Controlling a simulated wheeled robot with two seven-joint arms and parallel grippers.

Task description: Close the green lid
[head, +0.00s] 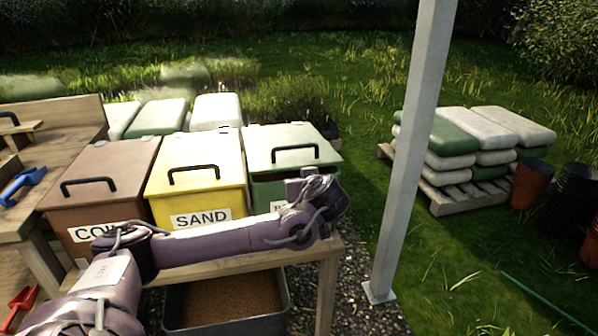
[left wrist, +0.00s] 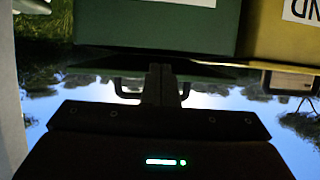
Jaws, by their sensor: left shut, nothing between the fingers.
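The green lid (head: 292,146) sits on the green bin (head: 268,188), at the right end of a row of three bins. It has a black handle on top. A dark gap shows under its front edge, so it looks slightly raised. My left arm reaches across the front of the bins and ends at the front right of the green bin. In the left wrist view my left gripper (left wrist: 160,86) is shut and empty, in front of the lid edge and black handle (left wrist: 130,90). I cannot tell whether it touches the lid. My right gripper is not in view.
A yellow SAND bin (head: 200,168) and a brown bin (head: 100,185) stand left of the green one. A grey post (head: 408,150) rises to the right. A tub (head: 230,305) stands under the bench. Sacks on a pallet (head: 455,200) are farther right.

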